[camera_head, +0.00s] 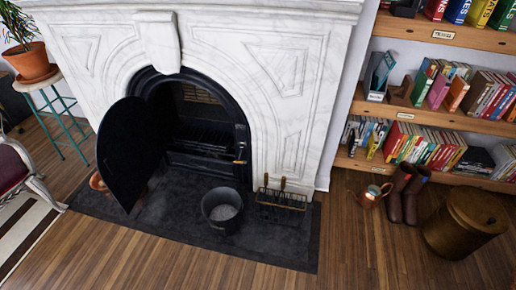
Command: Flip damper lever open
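The white marble fireplace (285,75) has a black arched firebox (200,115). Its black door (125,155) stands swung out to the left. A small brass-tipped handle (240,161) shows on the dark frame at the right side of the opening. It looks like a lever, but I cannot tell for sure that it is the damper lever, nor what position it is set in. My gripper is not in view.
A dark bucket (222,211) with grey contents and a wire rack (281,197) with brass trim stand on the black hearth (185,229). The wood floor in front is clear.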

